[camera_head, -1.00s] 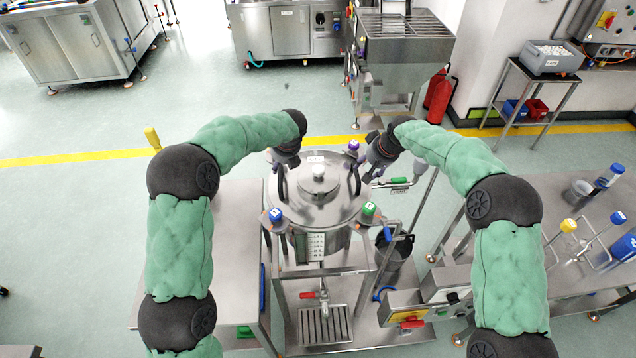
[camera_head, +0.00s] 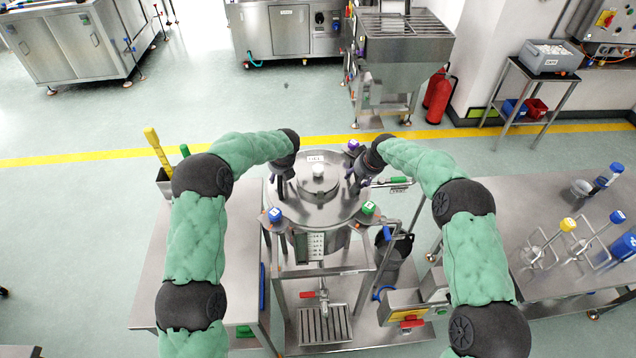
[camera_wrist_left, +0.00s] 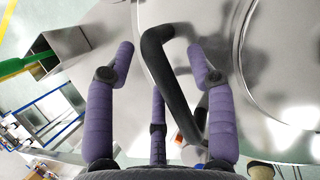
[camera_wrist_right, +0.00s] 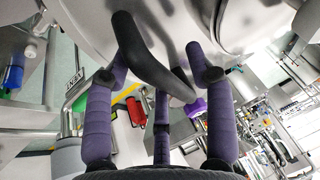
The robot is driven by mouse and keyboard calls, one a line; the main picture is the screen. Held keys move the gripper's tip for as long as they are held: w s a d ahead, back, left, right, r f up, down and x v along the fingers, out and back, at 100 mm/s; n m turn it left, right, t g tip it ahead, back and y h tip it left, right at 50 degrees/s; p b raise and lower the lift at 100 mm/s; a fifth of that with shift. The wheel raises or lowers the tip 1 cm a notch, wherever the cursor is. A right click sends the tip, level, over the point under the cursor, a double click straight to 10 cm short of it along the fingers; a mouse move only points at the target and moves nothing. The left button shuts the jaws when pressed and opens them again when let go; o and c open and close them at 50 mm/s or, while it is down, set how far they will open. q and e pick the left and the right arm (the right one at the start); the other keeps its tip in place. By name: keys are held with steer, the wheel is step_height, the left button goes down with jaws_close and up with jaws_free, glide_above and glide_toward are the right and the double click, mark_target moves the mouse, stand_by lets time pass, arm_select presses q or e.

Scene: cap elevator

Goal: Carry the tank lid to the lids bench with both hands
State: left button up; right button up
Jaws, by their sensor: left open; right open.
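The round steel tank lid (camera_head: 318,209) lies on the tank in the middle of the head view, with a small white-topped knob at its centre. A black bar handle stands on each side of it. My left gripper (camera_head: 280,187) is at the left handle; in the left wrist view its purple fingers (camera_wrist_left: 161,50) stand open on either side of the black handle (camera_wrist_left: 168,80). My right gripper (camera_head: 356,182) is at the right handle; in the right wrist view its open fingers (camera_wrist_right: 156,52) straddle the other black handle (camera_wrist_right: 143,58). Neither gripper is closed on its handle.
A bare steel bench (camera_head: 225,262) stands left of the tank, with a holder and yellow-handled tool (camera_head: 155,144) at its far-left corner. Blue (camera_head: 275,214) and green (camera_head: 369,208) caps sit by the tank's front.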

arm_select(q)
jaws_close()
arm_select(e)
jaws_close()
arm_select(q)
steer(key=shift+w+r, duration=0.2)
steer(key=shift+r, duration=0.05)
arm_select(e)
steer(key=shift+w+r, duration=0.25)
arm_select(q)
steer(key=shift+r, duration=0.15)
arm_select(e)
steer(key=shift+r, duration=0.15)
